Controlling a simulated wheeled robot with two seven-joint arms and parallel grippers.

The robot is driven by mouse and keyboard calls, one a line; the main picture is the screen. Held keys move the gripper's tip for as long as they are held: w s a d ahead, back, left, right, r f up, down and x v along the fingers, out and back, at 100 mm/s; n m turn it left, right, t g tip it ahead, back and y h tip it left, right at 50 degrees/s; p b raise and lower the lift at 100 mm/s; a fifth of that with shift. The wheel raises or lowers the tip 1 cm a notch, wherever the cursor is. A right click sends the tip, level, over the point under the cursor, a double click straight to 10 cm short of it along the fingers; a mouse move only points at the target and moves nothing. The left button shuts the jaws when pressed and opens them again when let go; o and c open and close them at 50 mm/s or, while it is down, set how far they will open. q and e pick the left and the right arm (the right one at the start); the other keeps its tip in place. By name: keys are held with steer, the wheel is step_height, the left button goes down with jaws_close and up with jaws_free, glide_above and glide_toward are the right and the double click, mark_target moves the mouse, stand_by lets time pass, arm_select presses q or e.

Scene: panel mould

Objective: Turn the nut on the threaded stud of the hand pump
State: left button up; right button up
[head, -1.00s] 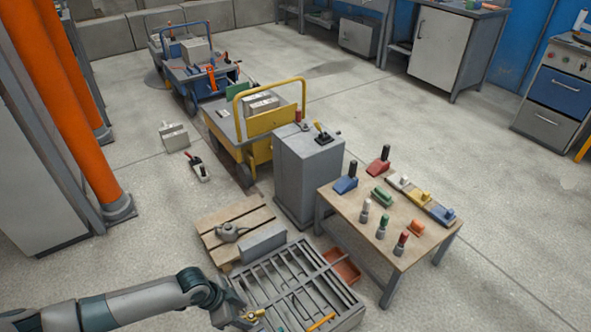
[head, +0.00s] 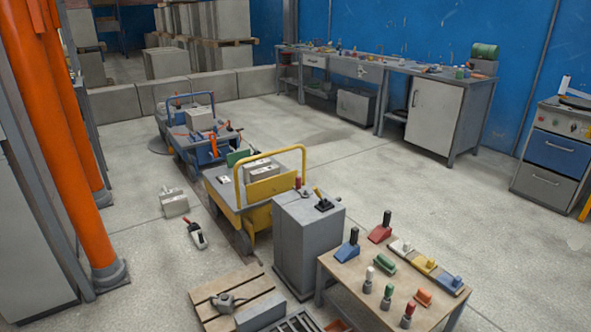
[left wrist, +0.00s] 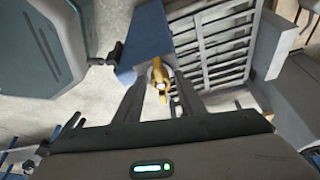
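My left gripper (left wrist: 160,74) shows in the left wrist view, its two dark fingers on either side of a small brass-yellow fitting (left wrist: 160,76). The fitting sits by a blue surface (left wrist: 152,34). I cannot tell whether the fingers touch the fitting or stand just clear of it. The threaded stud and a separate nut cannot be made out, as the fingertips and fitting are small and blurred. In the head view neither gripper shows, and I cannot identify the hand pump there.
A slatted grey grate (left wrist: 222,45) lies beside the fitting; its edge also shows in the head view (head: 297,325). A pallet (head: 213,293), a grey cabinet (head: 308,245) and a table (head: 352,283) with several coloured tools stand close by.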

arm_select(q)
jaws_close()
steer(key=shift+w+f+m+g+b, duration=0.1)
steer(key=shift+f+m+g+b, duration=0.1)
steer(key=shift+m+b, duration=0.35)
steer(key=shift+w+f+m+g+b, duration=0.1)
steer(key=shift+m+g+b, duration=0.1)
steer(key=shift+m+b, duration=0.35)
steer(key=shift+r+m+b, duration=0.15)
steer(key=shift+m+b, duration=0.35)
steer(key=shift+r, duration=0.15)
steer(key=shift+g, duration=0.3)
steer(key=shift+w+f+m+g+b, duration=0.15)
steer(key=shift+f+m+g+b, duration=0.15)
steer(key=shift+m+b, duration=0.75)
steer(key=shift+r+m+g+b, duration=0.15)
steer(key=shift+m+g+b, duration=0.15)
steer(key=shift+m+b, duration=0.3)
steer(key=shift+r+m, duration=0.15)
steer(key=shift+m, duration=0.1)
